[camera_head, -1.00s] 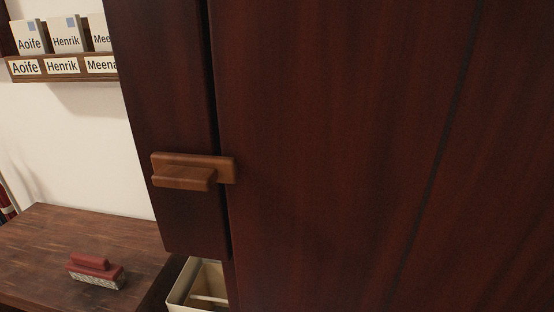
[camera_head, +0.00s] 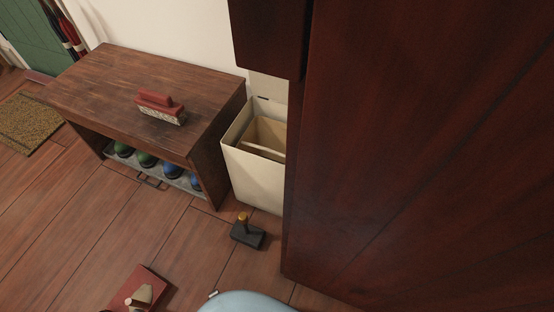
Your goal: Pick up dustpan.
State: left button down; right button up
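I cannot make out a dustpan for certain. A flat red object (camera_head: 148,280) lies on the floor at the bottom, with a cream piece (camera_head: 142,295) on it; it is cut off by the picture's lower edge, and I cannot tell what it is. A dark block with a yellow-topped knob (camera_head: 247,234) stands on the floor in front of the cream bin. A red brush with pale bristles (camera_head: 160,106) lies on the wooden bench. Neither of my grippers is in view.
The wooden bench (camera_head: 110,75) has several boots on a grey tray below. A cream open bin (camera_head: 255,180) stands between the bench and a tall dark cabinet (camera_head: 400,150) filling the right. A doormat (camera_head: 25,122) lies far left. Floorboards (camera_head: 90,235) in front of the bench are clear.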

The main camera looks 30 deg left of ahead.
aim_at(144, 290)
jog(key=k+l, duration=0.35)
jog(key=l+u, duration=0.1)
jog(key=u, duration=2.5)
jog(key=i+j+u, duration=0.15)
jog(key=u, duration=0.3)
jog(key=i, duration=0.1)
